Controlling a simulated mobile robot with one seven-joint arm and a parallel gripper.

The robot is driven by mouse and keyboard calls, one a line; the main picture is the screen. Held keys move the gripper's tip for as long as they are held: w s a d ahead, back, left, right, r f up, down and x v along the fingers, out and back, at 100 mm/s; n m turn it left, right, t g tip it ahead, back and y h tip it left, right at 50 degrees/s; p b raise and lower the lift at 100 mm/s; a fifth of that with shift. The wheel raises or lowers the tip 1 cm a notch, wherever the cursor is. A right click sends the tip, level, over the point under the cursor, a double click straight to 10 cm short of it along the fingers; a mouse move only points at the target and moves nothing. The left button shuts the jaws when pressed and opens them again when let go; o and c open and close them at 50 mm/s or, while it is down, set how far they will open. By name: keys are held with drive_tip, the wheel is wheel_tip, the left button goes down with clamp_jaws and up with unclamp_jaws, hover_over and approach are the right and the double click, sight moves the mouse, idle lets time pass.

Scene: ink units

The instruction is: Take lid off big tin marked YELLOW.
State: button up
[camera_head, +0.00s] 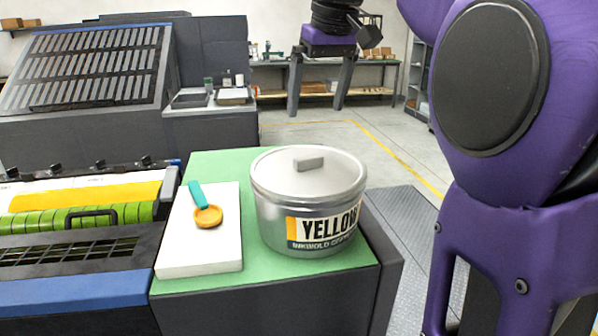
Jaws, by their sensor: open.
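The big tin (275,222) is silver, with a yellow, white and dark label reading YELLOW. It stands upright on a green mat (215,165) in the camera_head view. Its round silver lid (280,175) sits on top, with a small grey block handle (309,164) in the middle. My gripper (315,111) hangs at the top centre with its two grey fingers spread wide and nothing between them. It shows above the lid in the picture, apart from it.
A white slab (195,255) left of the tin holds an orange round piece (208,216) and a teal piece (197,192). A press with green rollers (75,222) is at the left. A workbench (270,64) stands far back. Open floor lies behind the tin.

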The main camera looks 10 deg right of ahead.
drive_tip(key=b, duration=0.1)
hover_over(309, 157)
drive_tip(key=s, duration=0.2)
drive_tip(key=x, duration=0.3)
drive_tip(key=s+x, duration=0.1)
drive_tip(key=x, duration=0.2)
drive_tip(key=shift+s+d+f, duration=0.15)
drive_tip(key=shift+s+d, duration=0.05)
drive_tip(key=shift+d, duration=0.05)
drive_tip(key=b+x, duration=0.2)
drive_tip(key=x, duration=0.3)
drive_tip(key=shift+d+f, duration=0.15)
drive_tip(key=shift+f, duration=0.05)
drive_tip(key=c, duration=1.3)
